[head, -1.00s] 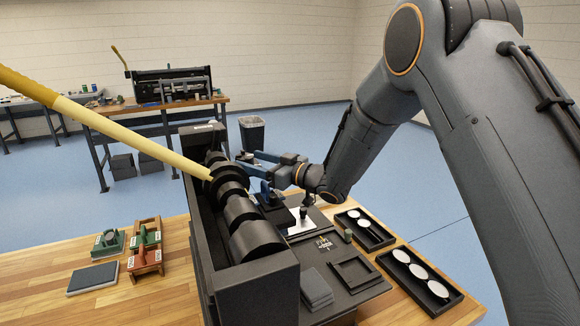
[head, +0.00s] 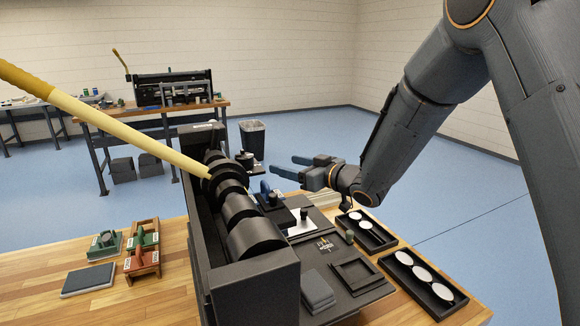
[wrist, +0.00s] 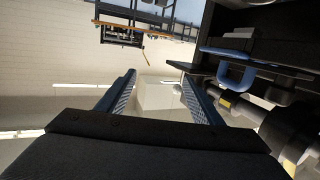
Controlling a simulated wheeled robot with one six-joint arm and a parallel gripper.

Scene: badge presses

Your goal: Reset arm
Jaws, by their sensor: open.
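My arm comes in from the right in the head view, with my gripper (head: 290,167) above the back right part of the badge press (head: 262,275). The gripper's two fingers are apart, point left and hold nothing. They also show apart and empty in the wrist view (wrist: 158,90). The press is a black machine with a row of dark rollers (head: 240,213) and a long yellow lever (head: 110,118) slanting up to the left. A blue-handled part (head: 268,192) stands on the press bed below the gripper.
Two black trays with white discs, a far one (head: 378,240) and a near one (head: 405,282), lie right of the press. Green and red handled tools (head: 140,258) and a grey pad (head: 88,280) lie left. Behind are a bin (head: 252,138) and another bench (head: 165,112).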

